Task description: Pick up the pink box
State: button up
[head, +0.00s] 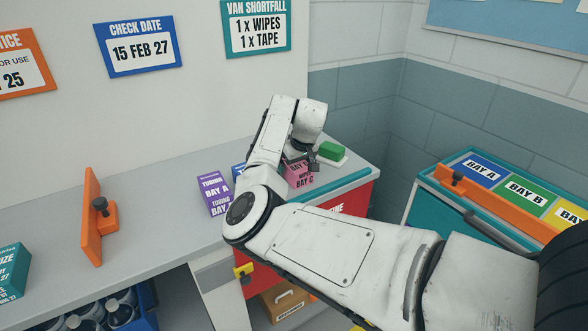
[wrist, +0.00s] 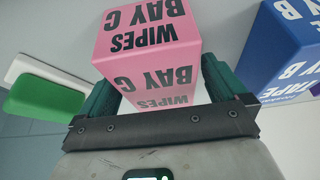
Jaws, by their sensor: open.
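The pink box (head: 299,176) stands on the grey counter in the head view, partly hidden behind my wrist and gripper. In the wrist view the pink box (wrist: 150,58) shows the words "WIPES BAY C" and fills the upper middle. My gripper (wrist: 162,80) is open, with one teal finger on each side of the box's near part. I cannot tell whether either finger touches it. In the head view my gripper (head: 300,158) is at the box's top, mostly hidden by my own wrist.
A blue box (wrist: 285,45) stands close beside the pink one. A purple box (head: 213,194) is further left. A green block (head: 331,150) on a white base lies behind right. An orange upright plate (head: 91,217) stands on the counter (head: 150,200). Bay trays (head: 478,172) are at right.

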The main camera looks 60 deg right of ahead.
jog(key=c, duration=1.2)
jog(key=shift+r, duration=0.2)
